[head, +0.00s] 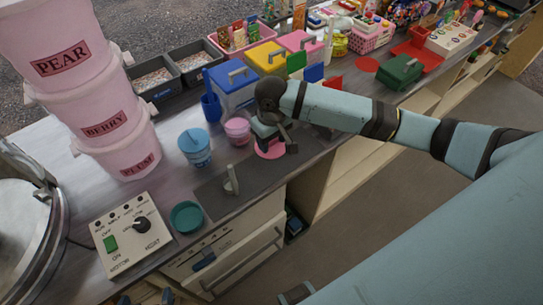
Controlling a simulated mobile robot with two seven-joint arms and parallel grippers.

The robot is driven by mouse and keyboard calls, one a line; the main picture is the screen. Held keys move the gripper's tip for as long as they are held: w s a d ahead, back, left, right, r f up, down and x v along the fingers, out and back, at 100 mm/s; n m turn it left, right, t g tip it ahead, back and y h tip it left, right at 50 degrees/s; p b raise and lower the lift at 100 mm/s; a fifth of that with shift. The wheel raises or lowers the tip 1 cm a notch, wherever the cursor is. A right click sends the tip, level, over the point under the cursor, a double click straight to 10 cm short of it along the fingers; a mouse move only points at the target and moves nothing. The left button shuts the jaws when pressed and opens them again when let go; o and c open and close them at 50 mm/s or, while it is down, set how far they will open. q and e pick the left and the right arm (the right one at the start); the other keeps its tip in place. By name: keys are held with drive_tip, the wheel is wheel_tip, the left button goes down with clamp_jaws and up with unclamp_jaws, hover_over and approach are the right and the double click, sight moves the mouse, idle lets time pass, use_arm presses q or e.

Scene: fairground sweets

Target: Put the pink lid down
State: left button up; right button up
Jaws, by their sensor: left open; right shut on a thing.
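The pink lid (269,153) is a small round disc, partly hidden under my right gripper (275,147). My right gripper points down and is shut on the lid, at or just above the dark mat (215,197) on the counter. I cannot tell whether the lid touches the surface. A pink tub (237,131) stands just left of the lid. My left gripper does not show clearly anywhere in view.
A blue tub (195,147), a teal lid (187,216) and a small upright post (231,180) are to the left. Blue (235,92) and yellow boxes (267,57) stand behind. Stacked pink buckets (110,120) and a control box (131,236) are further left. Part of the mat is clear.

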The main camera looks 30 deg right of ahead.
sight(272, 142)
wheel_tip(272, 142, down, 8)
drive_tip(key=shift+r, duration=0.1)
idle(0.4)
drive_tip(key=o, duration=0.9)
drive_tip(key=shift+f, duration=0.2)
drive_tip(key=shift+r, duration=0.1)
wheel_tip(272, 142, up, 12)
drive_tip(key=shift+r, duration=0.1)
